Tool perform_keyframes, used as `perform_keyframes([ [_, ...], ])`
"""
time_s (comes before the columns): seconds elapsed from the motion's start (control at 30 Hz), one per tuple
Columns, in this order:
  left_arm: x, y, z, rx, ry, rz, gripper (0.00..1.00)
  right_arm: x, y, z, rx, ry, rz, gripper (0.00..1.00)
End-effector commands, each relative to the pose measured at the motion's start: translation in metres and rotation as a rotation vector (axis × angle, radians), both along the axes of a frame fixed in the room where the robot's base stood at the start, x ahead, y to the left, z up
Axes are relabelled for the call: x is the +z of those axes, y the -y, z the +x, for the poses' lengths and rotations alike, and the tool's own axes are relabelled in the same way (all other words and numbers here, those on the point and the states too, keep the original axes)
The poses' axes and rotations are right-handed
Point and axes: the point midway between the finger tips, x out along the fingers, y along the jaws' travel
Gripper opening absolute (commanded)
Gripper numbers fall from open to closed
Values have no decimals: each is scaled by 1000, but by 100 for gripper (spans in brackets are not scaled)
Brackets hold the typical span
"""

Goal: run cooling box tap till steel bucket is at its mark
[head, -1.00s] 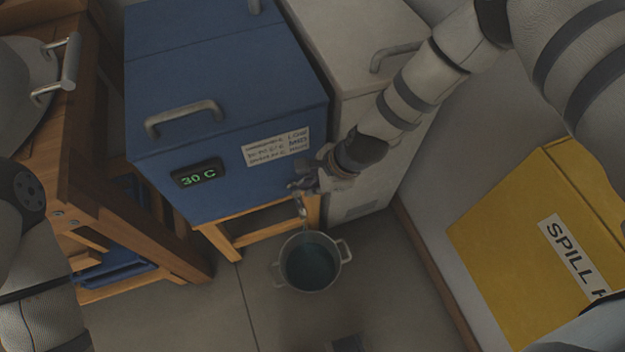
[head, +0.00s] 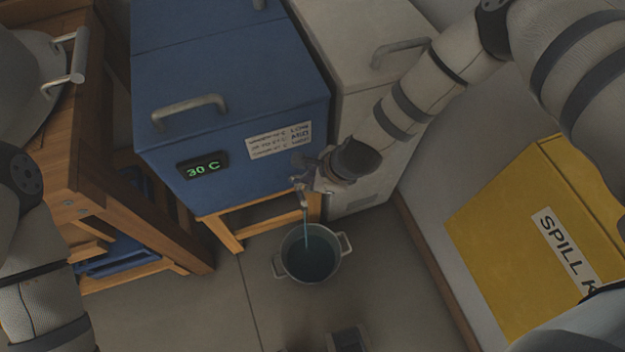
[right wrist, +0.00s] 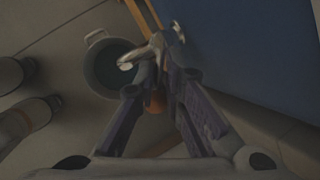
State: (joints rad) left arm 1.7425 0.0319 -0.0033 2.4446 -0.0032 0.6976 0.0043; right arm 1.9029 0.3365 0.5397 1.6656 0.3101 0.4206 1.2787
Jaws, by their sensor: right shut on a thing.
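The blue cooling box (head: 228,115) stands on a wooden stand, with a lit green display reading 30 C. Its tap (head: 301,188) is low on the front right, and also shows in the right wrist view (right wrist: 150,50). A thin stream of water runs from it into the steel bucket (head: 341,262) on the floor below. The bucket holds dark water; I cannot make out its mark. It also shows in the right wrist view (right wrist: 97,38). My right gripper (head: 312,176) is at the tap, shut on its handle. My left gripper is not in view.
A white cabinet (head: 365,85) stands right of the cooling box. A yellow spill kit box (head: 510,235) is at the right by the wall. A wooden bench (head: 85,150) is at the left. The floor in front of the bucket is mostly clear.

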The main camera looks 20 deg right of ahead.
Motion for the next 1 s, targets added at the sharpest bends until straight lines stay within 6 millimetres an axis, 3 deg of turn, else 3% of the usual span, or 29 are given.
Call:
perform_keyframes([
  [0.03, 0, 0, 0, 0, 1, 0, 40, 2, 6, 7, -13, 17, -11, 0],
  [0.07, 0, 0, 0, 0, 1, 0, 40, 2, 6, 7, -13, 17, -11, 16],
  [0.1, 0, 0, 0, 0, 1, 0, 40, 2, 5, 7, -12, 16, -9, 24],
  [0.47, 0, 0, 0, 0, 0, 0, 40, 9, 5, 1, -6, 8, -4, 24],
  [0.8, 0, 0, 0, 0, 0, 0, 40, 87, 27, -27, -8, 12, -4, 24],
  [1.0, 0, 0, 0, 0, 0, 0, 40, 109, 34, -36, -8, 11, -7, 24],
])
